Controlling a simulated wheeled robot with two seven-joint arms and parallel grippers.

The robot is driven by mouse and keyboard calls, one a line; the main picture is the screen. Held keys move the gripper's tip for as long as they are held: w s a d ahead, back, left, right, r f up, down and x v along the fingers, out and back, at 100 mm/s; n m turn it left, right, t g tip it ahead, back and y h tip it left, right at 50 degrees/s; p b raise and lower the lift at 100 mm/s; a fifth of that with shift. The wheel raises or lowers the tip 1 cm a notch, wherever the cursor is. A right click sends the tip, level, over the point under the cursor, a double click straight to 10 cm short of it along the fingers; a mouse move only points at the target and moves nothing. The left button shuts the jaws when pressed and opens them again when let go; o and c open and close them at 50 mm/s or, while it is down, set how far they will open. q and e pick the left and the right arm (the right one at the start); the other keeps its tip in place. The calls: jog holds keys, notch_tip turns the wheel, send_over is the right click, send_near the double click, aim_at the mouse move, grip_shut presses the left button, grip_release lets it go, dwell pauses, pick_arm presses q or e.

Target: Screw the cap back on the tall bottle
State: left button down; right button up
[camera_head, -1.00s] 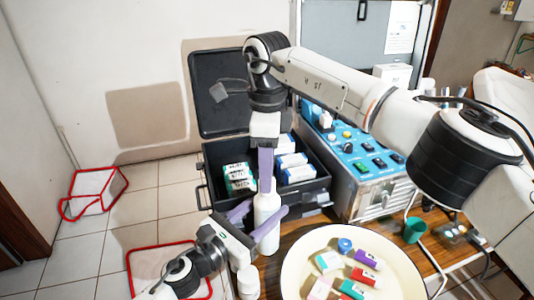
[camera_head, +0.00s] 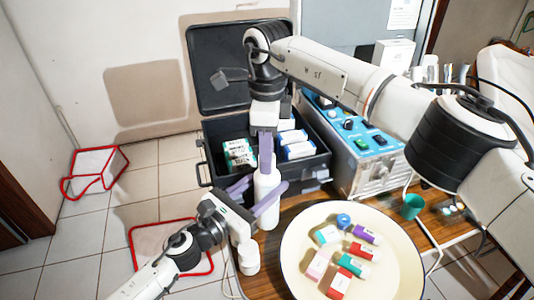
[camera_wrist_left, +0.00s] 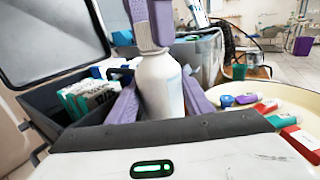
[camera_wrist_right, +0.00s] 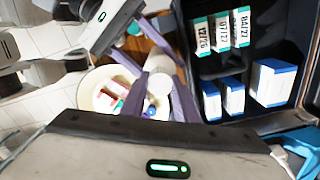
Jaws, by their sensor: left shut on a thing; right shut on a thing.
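The tall white bottle (camera_head: 267,205) stands upright on the wooden table at the tray's left edge. It also shows in the left wrist view (camera_wrist_left: 162,88). My left gripper (camera_head: 256,201) is shut around the bottle's body, with a purple finger on each side. My right gripper (camera_head: 266,165) comes straight down from above and is shut at the bottle's top. Its purple fingers (camera_wrist_left: 150,22) sit over the bottle's mouth in the left wrist view. The cap between them is mostly hidden, so I cannot tell how it sits on the neck.
A round cream tray (camera_head: 300,270) with several small coloured boxes and a blue round piece (camera_head: 343,220) lies to the right. An open black case (camera_head: 310,178) stands behind, beside a blue-topped unit (camera_head: 365,150). A small white jar (camera_head: 249,258) is near my left gripper.

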jog(key=m, duration=0.5)
jog(key=o, duration=1.2)
jog(key=shift+c, duration=0.2)
jog(key=shift+r, duration=2.25)
jog(key=shift+c, duration=0.4)
notch_tip(320, 180, up, 4)
jog(key=shift+f+n, duration=0.25)
jog(key=shift+n, duration=0.15)
